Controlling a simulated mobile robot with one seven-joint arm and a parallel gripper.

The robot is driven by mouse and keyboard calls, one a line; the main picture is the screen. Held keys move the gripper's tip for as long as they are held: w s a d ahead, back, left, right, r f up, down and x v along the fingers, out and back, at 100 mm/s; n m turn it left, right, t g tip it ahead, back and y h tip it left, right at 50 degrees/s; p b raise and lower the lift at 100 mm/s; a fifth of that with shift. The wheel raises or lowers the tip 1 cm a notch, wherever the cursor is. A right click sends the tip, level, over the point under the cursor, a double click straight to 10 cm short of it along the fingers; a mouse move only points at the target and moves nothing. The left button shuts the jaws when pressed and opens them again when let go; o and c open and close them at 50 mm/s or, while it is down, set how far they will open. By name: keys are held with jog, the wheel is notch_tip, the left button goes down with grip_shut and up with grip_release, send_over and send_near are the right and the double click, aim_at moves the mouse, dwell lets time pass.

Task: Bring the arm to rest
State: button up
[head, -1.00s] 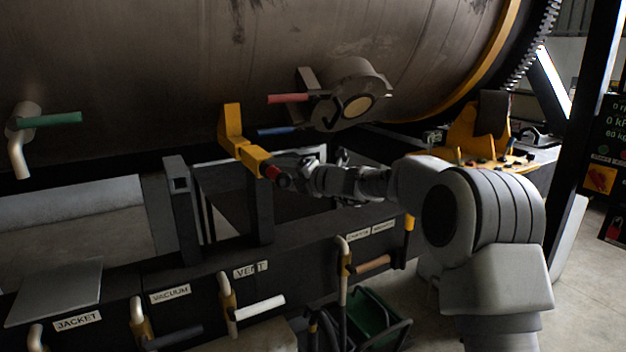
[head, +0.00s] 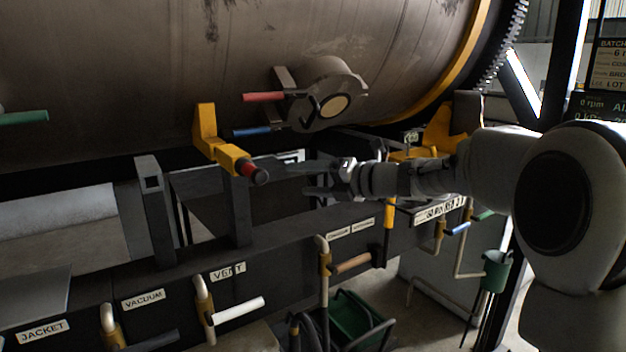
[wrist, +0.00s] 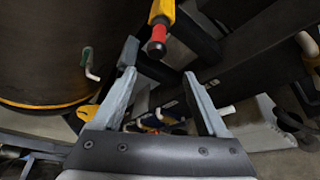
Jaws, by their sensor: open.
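My gripper (head: 308,180) is open and empty in the head view, its fingers pointing left toward a yellow lever (head: 219,148) with a red and black grip (head: 247,169). A gap shows between the fingertips and the grip. In the wrist view my gripper's two fingers (wrist: 160,78) are spread with nothing between them. The red grip (wrist: 157,38) shows there beyond the fingertips, at the top middle. My arm reaches in from the right of the head view.
A large brown drum (head: 150,70) fills the upper left, with red (head: 262,97) and blue (head: 252,132) handles by its port. Below is a dark rail with labels and valve handles, one white (head: 238,311).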

jog(key=s+d+f+n+g+h+b, duration=0.1)
jog(key=s+f+n+g+h, duration=0.2)
jog(key=s+n, duration=0.6)
jog(key=s+d+f+n+g+h+b, duration=0.15)
jog(key=s+f+n, duration=0.25)
jog(key=s+n, duration=0.55)
jog(key=s+d+f+n+h, duration=0.4)
jog(key=s+d+n, duration=0.2)
jog(key=s+n, duration=0.2)
jog(key=s+d+f+n+t+h, duration=0.1)
jog(key=s+d+f+n+h, duration=0.3)
jog(key=s+d+n, duration=0.3)
jog(key=s+n, duration=0.2)
jog(key=n, duration=0.1)
jog(key=shift+d+f+b, duration=0.25)
jog(key=shift+f+b, duration=0.15)
jog(key=c, duration=0.4)
jog(key=shift+d, duration=0.1)
jog(key=shift+d, duration=0.1)
